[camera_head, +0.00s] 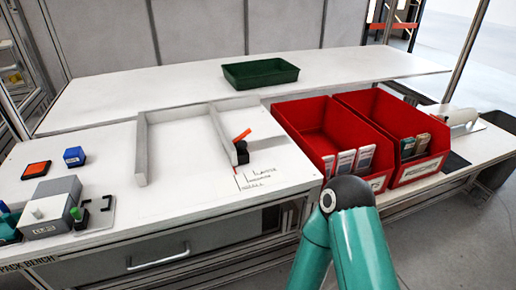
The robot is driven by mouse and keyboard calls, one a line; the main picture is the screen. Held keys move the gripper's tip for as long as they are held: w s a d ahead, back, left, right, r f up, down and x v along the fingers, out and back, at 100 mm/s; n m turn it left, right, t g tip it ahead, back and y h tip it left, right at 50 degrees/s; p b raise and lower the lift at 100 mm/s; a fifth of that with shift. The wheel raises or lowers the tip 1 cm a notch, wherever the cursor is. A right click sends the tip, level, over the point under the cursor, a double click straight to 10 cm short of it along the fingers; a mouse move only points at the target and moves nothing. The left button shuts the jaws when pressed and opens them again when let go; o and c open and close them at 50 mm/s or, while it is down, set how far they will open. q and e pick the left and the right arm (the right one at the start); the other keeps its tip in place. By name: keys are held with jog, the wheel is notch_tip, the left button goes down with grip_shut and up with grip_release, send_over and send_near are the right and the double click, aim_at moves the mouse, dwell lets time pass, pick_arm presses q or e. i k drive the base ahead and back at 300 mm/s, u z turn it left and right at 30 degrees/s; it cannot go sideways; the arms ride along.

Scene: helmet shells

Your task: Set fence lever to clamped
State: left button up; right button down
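The fence lever (242,134) is a short orange bar on a black block (242,155). It sits by the near end of the right fence rail (223,136) and slants up to the right. I cannot tell from its angle whether it is clamped. A printed label card (259,179) lies just in front of it. A second grey rail (141,149) stands to the left on the white bench top. A teal and black arm of mine (345,235) rises at the bottom, right of centre, apart from the lever. Neither gripper shows.
Two red bins (322,114) with cards at their fronts stand right of the lever. A green tray (260,72) is behind. A grey box (52,207), a blue block (74,156) and an orange pad (36,170) are at left. The surface between the rails is clear.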

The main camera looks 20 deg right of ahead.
aim_at(248, 131)
jog(key=z, duration=1.3)
jog(key=i, duration=0.1)
jog(key=u, duration=2.9)
jog(key=k, duration=1.75)
jog(key=z, duration=1.15)
jog(key=i, duration=0.7)
jog(key=z, duration=0.15)
